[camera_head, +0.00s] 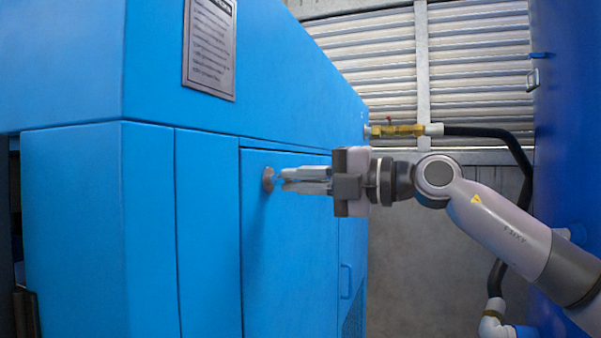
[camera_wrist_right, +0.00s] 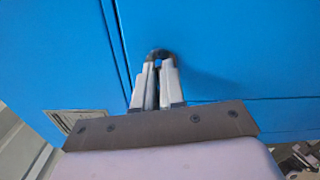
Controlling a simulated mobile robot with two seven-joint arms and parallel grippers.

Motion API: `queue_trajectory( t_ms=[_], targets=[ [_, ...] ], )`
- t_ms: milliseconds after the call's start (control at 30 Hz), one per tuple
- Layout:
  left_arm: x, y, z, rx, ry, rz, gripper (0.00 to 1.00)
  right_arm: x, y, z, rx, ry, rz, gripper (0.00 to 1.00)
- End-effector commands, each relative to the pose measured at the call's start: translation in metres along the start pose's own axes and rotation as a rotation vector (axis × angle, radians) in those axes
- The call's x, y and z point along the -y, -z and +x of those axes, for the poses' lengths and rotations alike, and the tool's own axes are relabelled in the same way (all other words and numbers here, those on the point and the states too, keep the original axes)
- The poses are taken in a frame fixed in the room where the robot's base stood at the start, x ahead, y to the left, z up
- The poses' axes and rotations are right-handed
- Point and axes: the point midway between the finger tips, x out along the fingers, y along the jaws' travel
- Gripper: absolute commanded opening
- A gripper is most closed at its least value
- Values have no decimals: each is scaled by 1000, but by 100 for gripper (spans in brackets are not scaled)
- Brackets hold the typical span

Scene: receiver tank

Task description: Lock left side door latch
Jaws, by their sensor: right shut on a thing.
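The blue side door (camera_head: 285,250) of the cabinet appears closed, lying about flush with the panels around it. Its round grey latch (camera_head: 268,179) sits near the door's upper left corner. My right gripper (camera_head: 285,179) reaches in from the right, with its fingertips at the latch. In the right wrist view the fingers (camera_wrist_right: 158,75) are close together around the dark latch knob (camera_wrist_right: 160,54). The fingers partly hide the latch, and its lock position cannot be read. My left gripper is not in view.
A grey sign plate (camera_head: 209,48) is on the cabinet's upper face. A brass valve (camera_head: 397,130) with a black hose (camera_head: 490,132) is behind my right arm. A dark blue tank wall (camera_head: 568,120) stands close on the right. The gap between cabinet and tank is narrow.

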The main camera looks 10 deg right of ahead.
Motion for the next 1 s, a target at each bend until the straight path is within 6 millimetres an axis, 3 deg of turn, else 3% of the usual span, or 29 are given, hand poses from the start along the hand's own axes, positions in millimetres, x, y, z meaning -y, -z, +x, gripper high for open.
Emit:
queue_trajectory(
  t_ms=[367,867,967,1000],
  targets=[
    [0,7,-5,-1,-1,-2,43,0,0,0,0,0,148,0],
    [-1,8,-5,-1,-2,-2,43,1,0,0,0,0,168,0],
    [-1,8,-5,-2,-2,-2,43,1,0,0,0,0,168,32],
    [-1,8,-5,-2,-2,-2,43,1,0,0,0,0,168,35]
  ],
)
